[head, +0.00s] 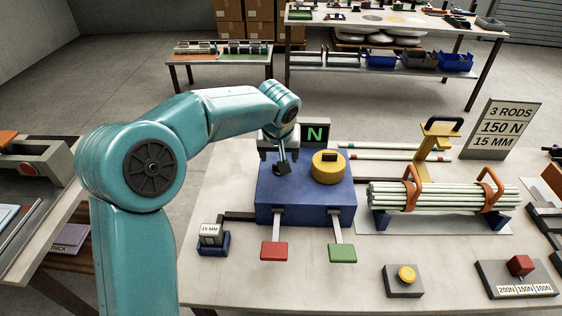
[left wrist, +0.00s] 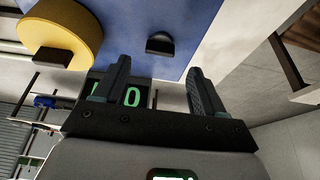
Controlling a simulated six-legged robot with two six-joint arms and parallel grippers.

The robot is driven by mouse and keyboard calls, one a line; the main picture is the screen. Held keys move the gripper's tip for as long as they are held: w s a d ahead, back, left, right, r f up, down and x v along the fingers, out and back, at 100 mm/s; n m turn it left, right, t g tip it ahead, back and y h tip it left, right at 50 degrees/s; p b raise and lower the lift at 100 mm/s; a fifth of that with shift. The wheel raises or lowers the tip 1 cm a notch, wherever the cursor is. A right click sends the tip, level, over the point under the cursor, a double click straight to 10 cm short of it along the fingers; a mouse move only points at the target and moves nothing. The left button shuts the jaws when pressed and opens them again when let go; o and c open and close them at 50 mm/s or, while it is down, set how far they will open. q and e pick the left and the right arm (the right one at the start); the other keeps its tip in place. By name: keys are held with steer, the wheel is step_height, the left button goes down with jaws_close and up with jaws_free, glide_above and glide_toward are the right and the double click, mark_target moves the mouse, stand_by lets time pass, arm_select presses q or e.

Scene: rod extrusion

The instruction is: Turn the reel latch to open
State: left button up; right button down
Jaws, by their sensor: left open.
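A blue box (head: 305,207) stands on the pale table. On its top are a small black knob (head: 282,169) at the left and a yellow round drum (head: 327,172) with a dark bar at the right. The black knob looks like the reel latch. My left gripper (head: 279,146) is open and empty just above and behind the knob. In the left wrist view, the knob (left wrist: 160,43) shows beyond and between the two spread fingers (left wrist: 157,85), apart from them. The yellow drum (left wrist: 60,32) is at the upper left there. My right gripper is not in view.
Red (head: 274,251) and green (head: 342,252) paddles stick out in front. A bundle of pale rods (head: 445,196) in orange clamps lies to the right. A sign (head: 502,127) stands behind it.

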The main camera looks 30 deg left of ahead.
arm_select(q)
steer(key=x, duration=0.5)
steer(key=shift+f, duration=0.2)
steer(key=shift+s+r, duration=0.15)
steer(key=c, duration=1.1)
